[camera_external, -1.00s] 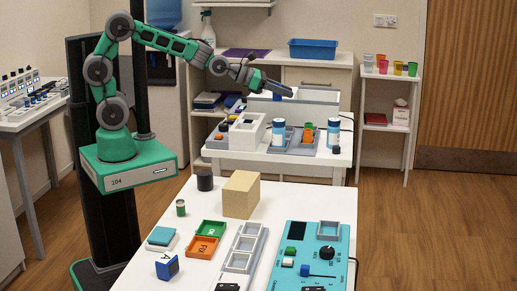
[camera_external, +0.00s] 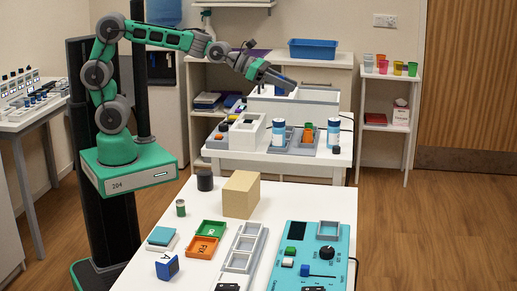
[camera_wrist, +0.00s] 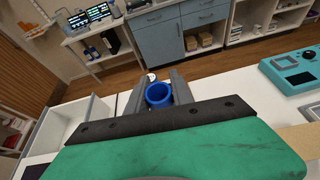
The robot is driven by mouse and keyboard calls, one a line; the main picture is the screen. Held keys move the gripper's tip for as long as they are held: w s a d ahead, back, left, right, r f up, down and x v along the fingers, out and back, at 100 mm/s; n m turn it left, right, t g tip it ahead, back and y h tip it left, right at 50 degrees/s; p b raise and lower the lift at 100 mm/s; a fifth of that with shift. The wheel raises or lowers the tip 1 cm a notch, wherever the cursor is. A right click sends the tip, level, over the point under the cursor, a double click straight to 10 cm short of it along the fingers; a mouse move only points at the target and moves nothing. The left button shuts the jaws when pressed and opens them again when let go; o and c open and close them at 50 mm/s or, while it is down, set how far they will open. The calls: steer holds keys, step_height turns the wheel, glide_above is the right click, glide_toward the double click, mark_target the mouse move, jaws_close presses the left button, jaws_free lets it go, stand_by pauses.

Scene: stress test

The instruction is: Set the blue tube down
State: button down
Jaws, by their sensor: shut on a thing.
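The blue tube (camera_wrist: 158,95) shows in the wrist view as a round, open-ended blue ring between the two grey fingers of my gripper (camera_wrist: 157,82). The fingers are shut on its sides. In the external view my gripper (camera_external: 288,83) is held in the air above the back of the far white table, near a white open-topped box (camera_external: 318,96).
The far table also carries a white slotted holder (camera_external: 247,132), blue-and-white bottles (camera_external: 333,132) and a grey tray (camera_external: 303,149). The near table holds a tan block (camera_external: 240,194), green and orange trays (camera_external: 202,247) and a teal panel (camera_external: 310,262).

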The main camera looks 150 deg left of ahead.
steer(key=w+d+m+t+h+b, duration=0.25)
steer(key=w+d+m+h, duration=0.35)
steer(key=w+d, duration=1.1)
steer(key=p, duration=0.1)
glide_above(318, 213)
steer(key=shift+t, duration=0.35)
step_height(318, 213, down, 24)
steer(key=shift+w+r, duration=0.1)
steer(key=shift+r, duration=0.15)
step_height(318, 213, down, 3)
steer(key=shift+r+p, duration=0.15)
steer(key=shift+p, duration=0.15)
steer(key=shift+f, duration=0.35)
steer(key=c, duration=1.1)
jaws_free()
steer(key=shift+r, duration=0.1)
